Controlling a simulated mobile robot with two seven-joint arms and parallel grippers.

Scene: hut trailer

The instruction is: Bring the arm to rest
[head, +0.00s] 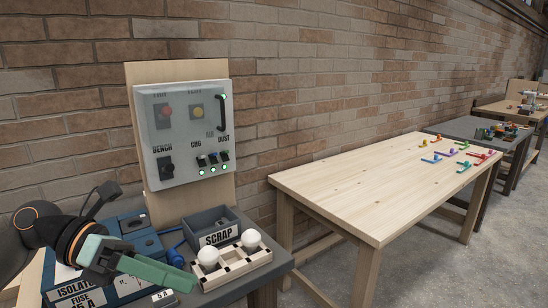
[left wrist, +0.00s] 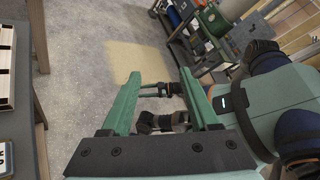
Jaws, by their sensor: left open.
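My left gripper (head: 150,266) reaches in from the lower left of the head view, over the blue isolator box (head: 75,295) and left of the scrap bin. In the left wrist view its two green fingers (left wrist: 157,100) stand wide apart with nothing between them, above the concrete floor. Part of my other arm shows small beyond the fingers in the left wrist view; whether its gripper is open is unclear. The head view does not show my right gripper.
A grey switch panel (head: 185,165) stands on a wooden board against the brick wall. The grey scrap bin (head: 195,222) and a wooden rack (head: 228,272) with two white balls are close right of the gripper. A wooden table (head: 345,185) with coloured pieces stands further right.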

